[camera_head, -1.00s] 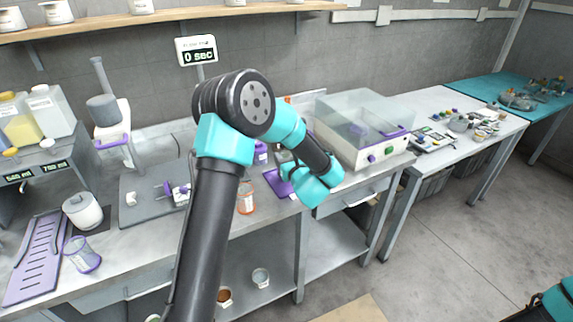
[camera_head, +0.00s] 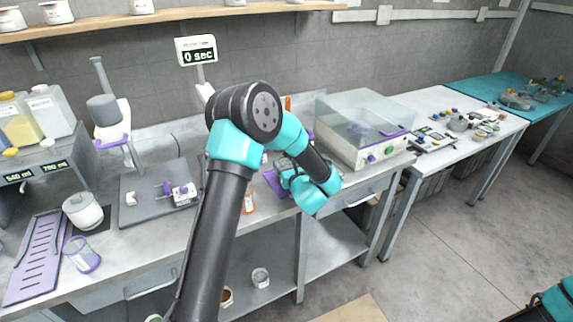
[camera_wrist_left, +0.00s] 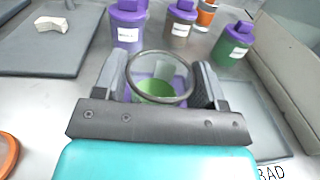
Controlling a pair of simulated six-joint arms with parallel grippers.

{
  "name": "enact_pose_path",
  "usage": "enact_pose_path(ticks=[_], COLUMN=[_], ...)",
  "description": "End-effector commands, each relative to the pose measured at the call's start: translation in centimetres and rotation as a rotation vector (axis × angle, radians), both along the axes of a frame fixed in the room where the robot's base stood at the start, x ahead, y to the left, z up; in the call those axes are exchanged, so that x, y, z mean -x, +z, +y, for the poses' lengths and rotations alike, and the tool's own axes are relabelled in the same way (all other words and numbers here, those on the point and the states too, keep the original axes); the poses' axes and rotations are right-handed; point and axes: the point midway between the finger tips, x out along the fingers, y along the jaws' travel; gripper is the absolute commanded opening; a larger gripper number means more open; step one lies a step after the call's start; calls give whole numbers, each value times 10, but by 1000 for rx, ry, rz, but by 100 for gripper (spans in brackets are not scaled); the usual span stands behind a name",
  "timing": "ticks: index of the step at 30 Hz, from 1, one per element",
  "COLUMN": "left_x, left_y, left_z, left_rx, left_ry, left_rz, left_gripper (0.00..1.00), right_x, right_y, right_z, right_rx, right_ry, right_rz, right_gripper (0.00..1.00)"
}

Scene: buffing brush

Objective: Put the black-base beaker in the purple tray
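In the left wrist view a clear beaker with a dark rim (camera_wrist_left: 160,90) sits between the fingers of my left gripper (camera_wrist_left: 160,82). Both fingers are against its sides. Green and purple show inside or through the glass; its base is hidden. In the head view my left arm crosses the middle, and its gripper (camera_head: 287,168) is at the bench, mostly covered by my wrist, with the beaker not clearly visible. The purple tray (camera_head: 277,184) lies flat right by this gripper, partly covered by it. My right gripper is not in view.
Purple-capped jars (camera_wrist_left: 180,22) and an orange container (camera_wrist_left: 206,12) stand just beyond the beaker. A grey board (camera_head: 150,208) lies to the left. A clear-lidded machine (camera_head: 362,128) stands to the right. A purple-ringed beaker (camera_head: 82,255) stands far left.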

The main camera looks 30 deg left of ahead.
Motion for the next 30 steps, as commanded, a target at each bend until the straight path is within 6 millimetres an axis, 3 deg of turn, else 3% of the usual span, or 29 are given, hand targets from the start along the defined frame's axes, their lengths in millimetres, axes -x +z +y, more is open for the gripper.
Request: enact_pose_path(ticks=[5,16,23,30], left_x=[0,1,17,44], left_y=[0,3,3,3], left_z=[0,-2,-25,-62], left_rx=[0,0,0,0], left_ry=[0,-1,-4,-5], left_rz=[0,0,1,1], left_gripper=[82,82,82,82], right_x=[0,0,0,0], right_y=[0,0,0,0], right_z=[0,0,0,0], right_rx=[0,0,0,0], right_ry=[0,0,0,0], right_rz=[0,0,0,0], right_gripper=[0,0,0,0])
